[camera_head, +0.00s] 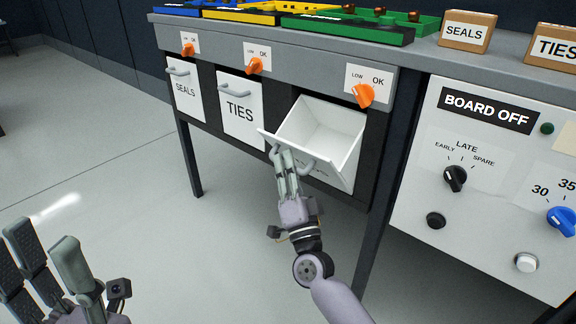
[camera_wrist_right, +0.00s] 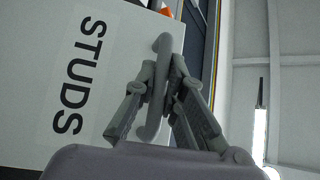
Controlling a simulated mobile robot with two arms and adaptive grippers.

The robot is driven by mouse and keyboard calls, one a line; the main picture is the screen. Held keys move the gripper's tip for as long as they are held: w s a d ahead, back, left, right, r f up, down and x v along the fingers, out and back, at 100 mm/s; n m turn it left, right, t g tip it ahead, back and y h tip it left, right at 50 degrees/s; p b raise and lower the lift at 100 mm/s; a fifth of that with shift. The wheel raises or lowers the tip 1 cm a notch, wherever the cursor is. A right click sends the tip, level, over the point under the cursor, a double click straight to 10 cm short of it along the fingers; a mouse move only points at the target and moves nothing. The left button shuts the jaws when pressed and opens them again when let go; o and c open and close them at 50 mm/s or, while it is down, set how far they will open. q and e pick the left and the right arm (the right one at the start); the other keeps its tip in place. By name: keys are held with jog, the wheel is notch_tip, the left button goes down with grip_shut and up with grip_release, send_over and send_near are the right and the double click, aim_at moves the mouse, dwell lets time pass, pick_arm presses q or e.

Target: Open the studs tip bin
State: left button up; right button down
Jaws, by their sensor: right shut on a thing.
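The studs tip bin (camera_head: 345,130) is a white bin at the right end of the row under the bench. It is tipped forward, and its empty inside shows. My right gripper (camera_head: 284,152) is shut on the bin's grey handle (camera_head: 308,162), in front of the tilted panel. In the right wrist view the handle (camera_wrist_right: 156,90) lies between the fingers, and the STUDS label (camera_wrist_right: 78,78) shows beside them. My left gripper (camera_head: 48,240) is at the lower left, open and empty, away from the bins.
The SEALS bin (camera_head: 184,92) and TIES bin (camera_head: 240,112) are shut. Orange knobs (camera_head: 363,94) sit above the bins. A table leg (camera_head: 384,180) and a control panel (camera_head: 490,210) stand to the right. The floor (camera_head: 150,190) at left is clear.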

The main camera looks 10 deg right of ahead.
dwell(0.4)
jog(key=c, duration=1.7)
grip_release()
jog(key=shift+o, duration=0.2)
jog(key=v, duration=1.2)
jog(key=shift+f, duration=0.1)
jog(key=shift+c, duration=0.3)
